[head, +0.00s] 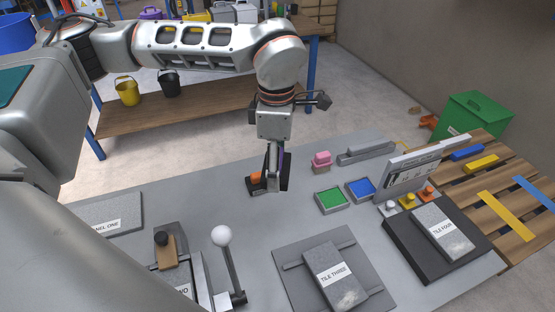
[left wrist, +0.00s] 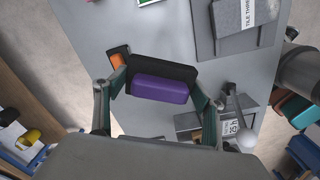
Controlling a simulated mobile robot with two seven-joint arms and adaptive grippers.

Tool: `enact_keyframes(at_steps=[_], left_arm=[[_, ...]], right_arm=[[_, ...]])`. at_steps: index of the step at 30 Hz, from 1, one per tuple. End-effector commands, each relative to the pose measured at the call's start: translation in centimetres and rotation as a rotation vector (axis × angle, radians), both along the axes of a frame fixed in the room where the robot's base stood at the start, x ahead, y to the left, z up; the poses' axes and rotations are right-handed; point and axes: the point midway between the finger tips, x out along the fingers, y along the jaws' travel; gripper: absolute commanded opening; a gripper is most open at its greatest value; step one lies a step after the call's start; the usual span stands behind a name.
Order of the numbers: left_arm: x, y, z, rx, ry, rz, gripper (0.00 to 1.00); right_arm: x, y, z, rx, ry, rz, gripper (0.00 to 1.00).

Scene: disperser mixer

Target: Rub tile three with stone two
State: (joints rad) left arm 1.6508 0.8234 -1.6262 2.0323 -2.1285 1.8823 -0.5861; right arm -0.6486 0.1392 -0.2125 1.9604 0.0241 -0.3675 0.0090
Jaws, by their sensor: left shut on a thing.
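Tile three (head: 333,274), a grey slab with a "TILE THREE" label, lies on a dark grey plate (head: 291,252) at the front of the table. It also shows at the top right of the left wrist view (left wrist: 232,14). My left gripper (head: 273,182) is beyond and left of tile three, low over the table. It is shut on a purple-and-black block (left wrist: 160,88), seen between its fingers in the left wrist view. No number shows on this block, so I cannot tell whether it is stone two. My right gripper is not in view.
An orange-topped block (head: 255,178) stands close beside my left gripper. A pink block (head: 321,161), a green tray (head: 331,201) and a blue tray (head: 361,190) are farther right. A white-knobbed lever (head: 222,237) stands left of tile three. Tile four (head: 443,233) lies at right.

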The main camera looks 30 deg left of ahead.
Motion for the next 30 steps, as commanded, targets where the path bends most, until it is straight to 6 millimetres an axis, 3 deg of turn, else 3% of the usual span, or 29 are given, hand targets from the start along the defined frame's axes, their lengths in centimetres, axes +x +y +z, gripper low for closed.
enact_keyframes(at_steps=[21, 23, 24, 25, 30], left_arm=[[0.6, 1.0, -2.7, 0.000, 0.002, -1.532, 0.52], [0.7, 1.1, -2.9, 0.000, 0.001, -1.639, 0.52], [0.7, 1.1, -3.0, 0.000, 0.002, -1.702, 0.52], [0.7, 1.2, -3.1, 0.000, 0.002, -1.743, 0.52], [0.7, 1.3, -3.4, -0.001, 0.002, -1.907, 0.52]], right_arm=[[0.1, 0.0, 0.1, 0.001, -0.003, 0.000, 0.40], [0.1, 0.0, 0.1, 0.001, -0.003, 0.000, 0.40], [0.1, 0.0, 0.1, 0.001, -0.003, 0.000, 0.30], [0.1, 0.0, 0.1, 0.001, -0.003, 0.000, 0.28], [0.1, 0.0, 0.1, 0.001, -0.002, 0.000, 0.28]])
